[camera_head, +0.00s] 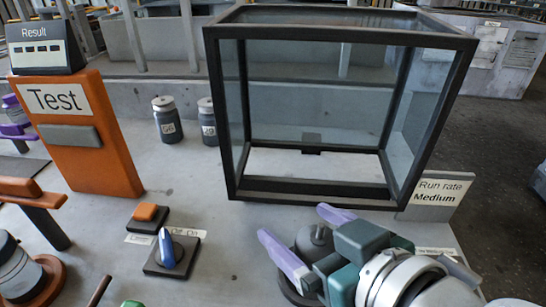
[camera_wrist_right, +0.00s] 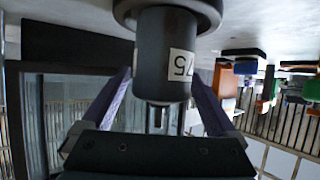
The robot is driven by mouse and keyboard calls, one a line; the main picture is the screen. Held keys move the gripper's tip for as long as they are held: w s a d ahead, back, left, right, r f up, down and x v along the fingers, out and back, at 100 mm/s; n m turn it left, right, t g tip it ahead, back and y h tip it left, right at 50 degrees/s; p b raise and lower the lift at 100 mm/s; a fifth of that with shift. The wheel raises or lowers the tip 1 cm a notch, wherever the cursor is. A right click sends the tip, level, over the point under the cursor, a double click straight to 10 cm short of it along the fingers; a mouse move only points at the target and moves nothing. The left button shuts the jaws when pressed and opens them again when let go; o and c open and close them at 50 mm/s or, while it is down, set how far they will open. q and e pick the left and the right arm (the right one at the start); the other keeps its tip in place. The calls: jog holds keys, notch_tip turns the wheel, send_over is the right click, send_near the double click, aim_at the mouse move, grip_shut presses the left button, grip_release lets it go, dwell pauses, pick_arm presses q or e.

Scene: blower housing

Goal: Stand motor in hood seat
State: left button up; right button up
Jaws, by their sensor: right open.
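A dark grey motor (camera_head: 316,238) stands at the lower right of the head view, in front of the glass case. My right gripper (camera_head: 295,222) is open, with one purple finger on each side of it. In the right wrist view the motor (camera_wrist_right: 163,52) lies between the open fingers (camera_wrist_right: 162,78), with a white numbered label on its side. Its wider end is at a round dark base (camera_wrist_right: 168,8), which I cannot identify for certain as the hood seat. Gaps between fingers and motor are hard to judge. My left gripper is not in view.
A black-framed glass case (camera_head: 342,28) fills the back right. Two small labelled cylinders (camera_head: 168,120) stand left of it. An orange Test panel (camera_head: 85,150), an orange button (camera_head: 146,213) and a blue knob (camera_head: 166,248) stand at left. A Medium run-rate sign (camera_head: 438,195) stands at right.

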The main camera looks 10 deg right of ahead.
jog(key=shift+r, duration=0.15)
jog(key=shift+s+d+r, duration=0.1)
jog(key=shift+s+r, duration=0.1)
jog(key=shift+s, duration=0.15)
jog(key=p+v, duration=0.3)
jog(key=v, duration=0.8)
jog(key=shift+s, duration=0.1)
